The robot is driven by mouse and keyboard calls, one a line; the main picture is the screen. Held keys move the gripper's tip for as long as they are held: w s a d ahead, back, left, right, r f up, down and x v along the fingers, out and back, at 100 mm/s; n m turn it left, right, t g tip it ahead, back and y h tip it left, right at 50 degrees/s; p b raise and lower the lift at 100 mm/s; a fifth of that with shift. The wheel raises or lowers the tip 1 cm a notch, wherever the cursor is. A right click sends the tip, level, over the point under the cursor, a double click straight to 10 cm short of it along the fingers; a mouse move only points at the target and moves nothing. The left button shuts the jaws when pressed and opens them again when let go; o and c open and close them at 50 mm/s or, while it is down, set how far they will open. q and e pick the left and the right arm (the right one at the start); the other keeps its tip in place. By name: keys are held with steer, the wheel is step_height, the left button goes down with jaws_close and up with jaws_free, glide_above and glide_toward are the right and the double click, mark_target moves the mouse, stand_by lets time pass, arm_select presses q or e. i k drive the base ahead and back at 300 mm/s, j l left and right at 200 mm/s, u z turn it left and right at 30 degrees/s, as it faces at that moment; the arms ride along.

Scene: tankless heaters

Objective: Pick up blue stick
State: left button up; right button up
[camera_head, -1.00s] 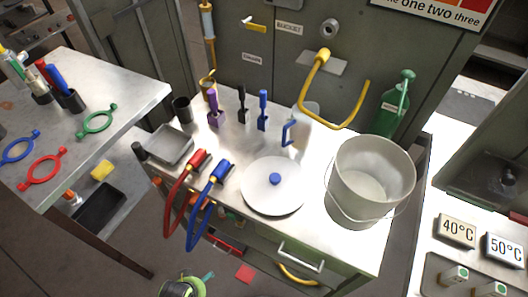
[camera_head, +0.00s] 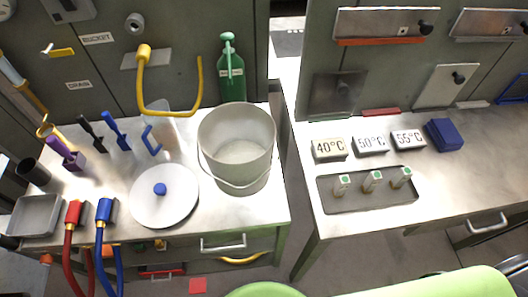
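A blue stick (camera_head: 115,129) stands upright, tilted in the picture, on the left metal counter in the head view. A black stick (camera_head: 92,132) and a purple stick (camera_head: 61,149) stand to its left in a row. The purple one is in a small purple holder (camera_head: 75,162). A clear jug with a blue handle (camera_head: 152,138) stands just to the right of the blue stick. Neither of my grippers shows in the head view.
A large grey bucket (camera_head: 237,140) and a white lid with a blue knob (camera_head: 164,202) occupy the counter. Red (camera_head: 73,213) and blue (camera_head: 104,211) hoses hang over its front edge. A right counter holds temperature signs (camera_head: 370,145) and a tray (camera_head: 330,197). A gap separates the counters.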

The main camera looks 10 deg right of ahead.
mark_target(106, 114)
steer(key=k+j+z, duration=0.3)
steer(key=j+z, duration=0.15)
steer(key=k+j+z, duration=0.75)
steer(key=j+z, duration=0.15)
